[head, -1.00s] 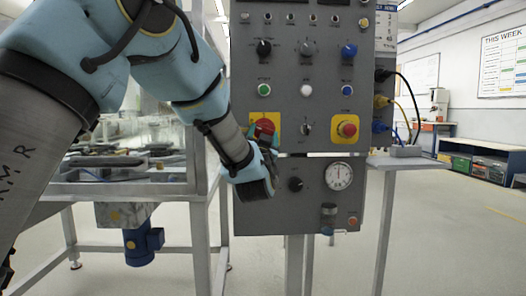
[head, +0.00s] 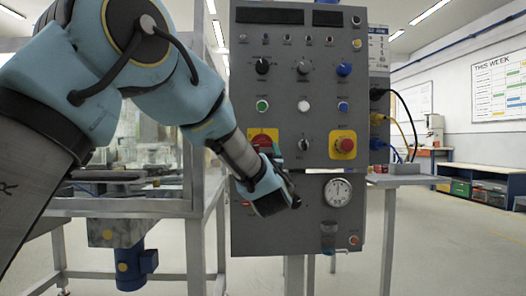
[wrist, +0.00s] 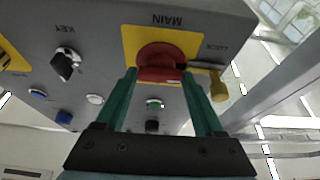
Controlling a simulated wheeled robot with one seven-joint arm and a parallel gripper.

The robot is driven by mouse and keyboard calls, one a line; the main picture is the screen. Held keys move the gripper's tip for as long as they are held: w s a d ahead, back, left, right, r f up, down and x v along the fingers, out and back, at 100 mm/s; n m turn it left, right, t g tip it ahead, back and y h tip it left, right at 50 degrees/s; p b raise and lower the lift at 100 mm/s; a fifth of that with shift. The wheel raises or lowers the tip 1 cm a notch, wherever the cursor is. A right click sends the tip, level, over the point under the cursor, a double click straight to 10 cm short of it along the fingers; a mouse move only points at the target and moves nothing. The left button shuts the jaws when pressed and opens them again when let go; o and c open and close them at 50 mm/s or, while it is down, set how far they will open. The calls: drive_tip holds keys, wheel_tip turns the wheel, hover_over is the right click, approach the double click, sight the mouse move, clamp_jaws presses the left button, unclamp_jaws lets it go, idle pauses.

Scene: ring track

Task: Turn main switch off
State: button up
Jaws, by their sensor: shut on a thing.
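The main switch is a red rotary handle (wrist: 163,62) on a yellow plate (wrist: 128,45) marked MAIN, upside down in the wrist view. In the head view the red handle (head: 262,140) shows at the panel's left, partly covered by my gripper (head: 277,163). In the wrist view my gripper (wrist: 160,76) has its two green fingers on either side of the red handle, shut on it. A brass padlock (wrist: 218,87) hangs beside the handle, close to the right finger. The handle's exact angle is hard to read.
The grey control panel (head: 283,125) carries several knobs and buttons, a red emergency stop (head: 345,146) and a gauge (head: 338,192). A metal-framed bench (head: 125,205) stands at the left. The floor at the right is mostly clear.

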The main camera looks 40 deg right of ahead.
drive_tip(key=o, duration=1.4)
drive_tip(key=v, duration=1)
drive_tip(key=shift+s+a+f, duration=0.25)
